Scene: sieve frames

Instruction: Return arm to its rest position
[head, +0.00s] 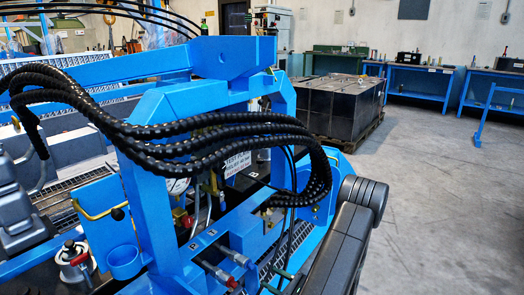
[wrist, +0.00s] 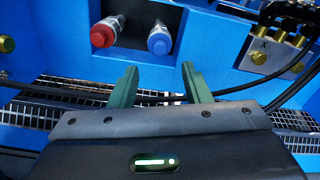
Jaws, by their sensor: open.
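My gripper (wrist: 159,67) shows in the wrist view with its two green fingers spread apart and nothing between them. Its fingertips point toward a blue machine panel with a red-capped fitting (wrist: 103,33) and a blue-capped fitting (wrist: 160,42). Both fittings lie above the fingers in the picture, and I see no finger closed on either. My dark arm (head: 338,250) shows at the lower right of the head view, in front of the blue machine frame (head: 150,190). The gripper's fingers are hard to make out there.
Thick black hoses (head: 215,135) loop across the machine close to my arm. Brass fittings (wrist: 280,40) and a thin black cable are near the gripper. A dark crate (head: 335,108) on a pallet and blue workbenches (head: 420,82) stand behind. The floor (head: 440,200) at right is clear.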

